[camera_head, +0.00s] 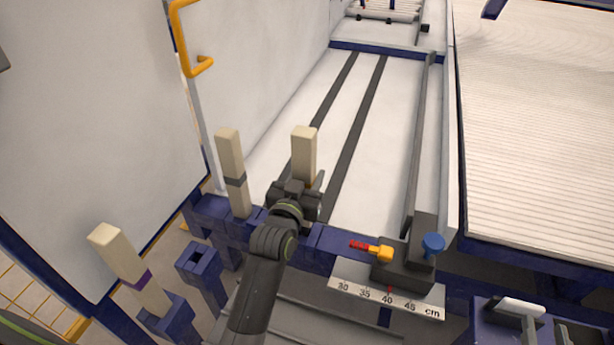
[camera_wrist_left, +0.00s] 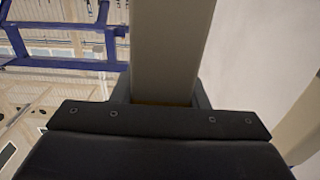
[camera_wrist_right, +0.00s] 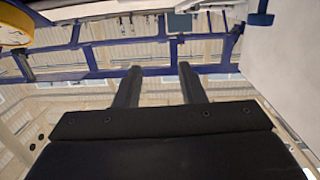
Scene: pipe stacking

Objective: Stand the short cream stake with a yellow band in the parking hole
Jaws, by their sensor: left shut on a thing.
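The short cream stake with a yellow band (camera_head: 305,148) stands upright in my left gripper (camera_head: 308,188). The gripper is shut on it low down, near the band, which barely shows. The stake fills the middle of the left wrist view (camera_wrist_left: 165,50). Its lower end is hidden behind the gripper, so I cannot tell whether it touches the blue rail (camera_head: 335,240). A blue socket with an empty square hole (camera_head: 198,256) stands left of my left arm. My right gripper (camera_wrist_right: 155,72) is open and empty in the right wrist view.
A cream stake with a grey band (camera_head: 231,160) stands at the rail, close left of the held one. A purple-banded stake (camera_head: 120,257) leans in the picture in a blue socket. A scale (camera_head: 385,296), orange clamp (camera_head: 380,252) and blue knob (camera_head: 433,245) are right.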

